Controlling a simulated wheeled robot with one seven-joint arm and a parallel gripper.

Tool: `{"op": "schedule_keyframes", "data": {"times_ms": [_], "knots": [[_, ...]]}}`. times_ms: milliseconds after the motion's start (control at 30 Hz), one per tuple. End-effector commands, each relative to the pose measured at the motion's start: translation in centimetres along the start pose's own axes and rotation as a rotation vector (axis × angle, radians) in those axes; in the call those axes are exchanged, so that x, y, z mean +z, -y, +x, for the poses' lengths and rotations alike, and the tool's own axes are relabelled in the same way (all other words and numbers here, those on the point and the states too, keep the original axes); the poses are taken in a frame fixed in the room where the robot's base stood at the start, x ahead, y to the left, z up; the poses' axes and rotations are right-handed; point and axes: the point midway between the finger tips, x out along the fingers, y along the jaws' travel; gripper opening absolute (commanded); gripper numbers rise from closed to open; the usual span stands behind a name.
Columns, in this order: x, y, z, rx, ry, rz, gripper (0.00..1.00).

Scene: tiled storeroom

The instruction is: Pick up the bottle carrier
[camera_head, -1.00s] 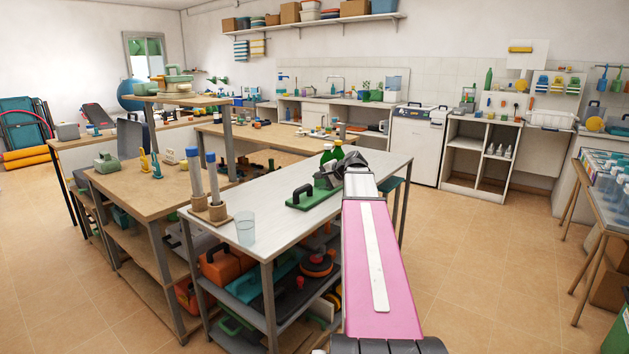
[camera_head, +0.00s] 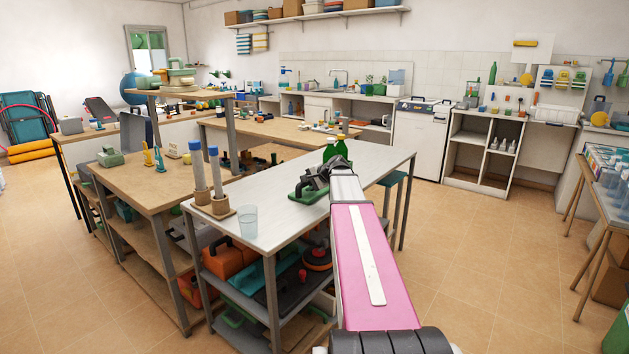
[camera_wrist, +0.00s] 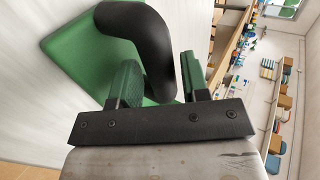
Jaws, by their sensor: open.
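A flat green base with a black arched handle, which I take for the bottle carrier (camera_head: 304,197), lies on the pale-topped table; no bottles show in it. In the wrist view its green base (camera_wrist: 92,52) fills the upper left, and the thick black handle (camera_wrist: 148,38) curves down toward the jaws. My gripper (camera_head: 311,178) is low over the carrier and hides part of it. In the wrist view my gripper (camera_wrist: 158,66) is open, with the lower part of the handle showing between its two fingers. I cannot tell whether either finger touches it.
Two green bottles (camera_head: 336,150) stand just behind my gripper. A clear cup (camera_head: 247,220) and a wooden stand with blue-capped tubes (camera_head: 212,207) are on the table's left end. The right part of the tabletop (camera_head: 385,165) is clear.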

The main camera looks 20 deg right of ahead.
Motion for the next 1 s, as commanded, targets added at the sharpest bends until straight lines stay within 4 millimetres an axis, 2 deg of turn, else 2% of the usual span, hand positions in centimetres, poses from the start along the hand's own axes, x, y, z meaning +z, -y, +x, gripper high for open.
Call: {"op": "schedule_keyframes", "data": {"times_ms": [200, 500, 533, 633, 667, 1000], "knots": [[-0.01, 0.04, 1.37, 0.0, 0.0, 0.0, 0.42], [0.02, 0.01, 1.48, 0.0, 0.0, 0.0, 0.42], [0.03, 0.02, 1.48, 0.0, 0.0, 0.0, 0.39], [0.02, 0.01, 1.47, 0.0, 0.0, 0.0, 0.06], [0.02, 0.01, 1.47, 0.0, 0.0, 0.0, 0.0], [0.24, -0.02, 1.43, 0.0, 0.0, -0.001, 0.0]]}}
